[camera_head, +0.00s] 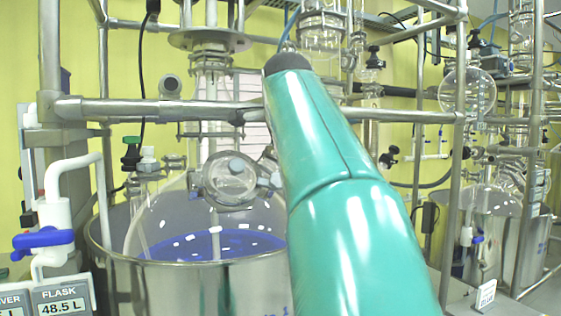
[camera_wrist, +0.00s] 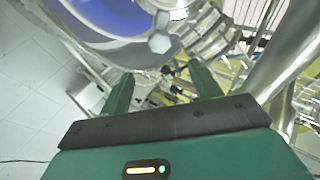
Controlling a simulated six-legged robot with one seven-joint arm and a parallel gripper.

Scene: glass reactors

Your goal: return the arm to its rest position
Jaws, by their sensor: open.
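My gripper (camera_wrist: 162,88) shows in the wrist view with its two green fingers apart and nothing between them. In that view a glass vessel with blue liquid (camera_wrist: 105,15) lies beyond the fingers at the upper left. In the head view my green arm reaches up and forward through the middle. The gripper itself cannot be made out there. The arm hides part of the large glass flask (camera_head: 160,215), which sits in a metal bath and shows blue at its bottom.
A metal pipe frame (camera_head: 180,110) crosses in front of the flask. A white pipe with a blue valve (camera_head: 44,240) and a display reading 48.5 L (camera_head: 62,300) stand at the left. A second reactor (camera_head: 492,215) stands at the right. Pale floor tiles (camera_wrist: 35,85) show clear in the wrist view.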

